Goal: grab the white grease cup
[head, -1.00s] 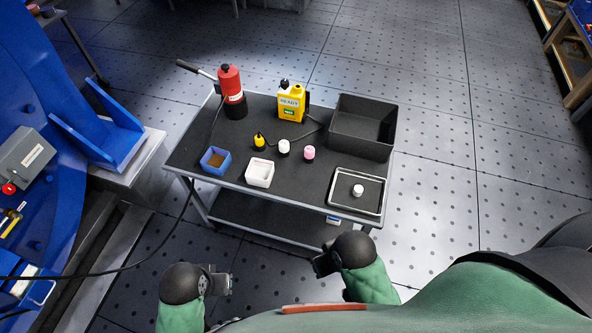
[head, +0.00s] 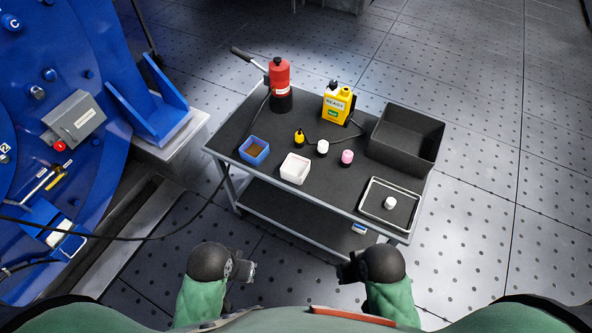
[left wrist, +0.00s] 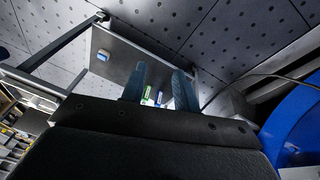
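Several white things stand on the cart. A white square open-topped cup (head: 295,168) stands near the front edge, right of a blue square cup (head: 254,150) with brown contents. A small white round piece (head: 322,147) stands behind it, and another white round piece (head: 390,203) sits in the shallow tray. I cannot tell from looks alone which is the grease cup. My left gripper (head: 248,270) is in front of the cart, below its top, touching nothing; its fingers are apart and empty in the left wrist view (left wrist: 159,86). My right gripper (head: 346,271) is also in front, fingers unclear.
The dark cart top (head: 240,120) also holds a red bottle-like pump (head: 280,78), a yellow jug (head: 338,104), a small yellow piece (head: 299,137), a pink piece (head: 347,156), a black bin (head: 408,138) and a shallow tray (head: 372,208). Blue machinery (head: 60,100) stands left.

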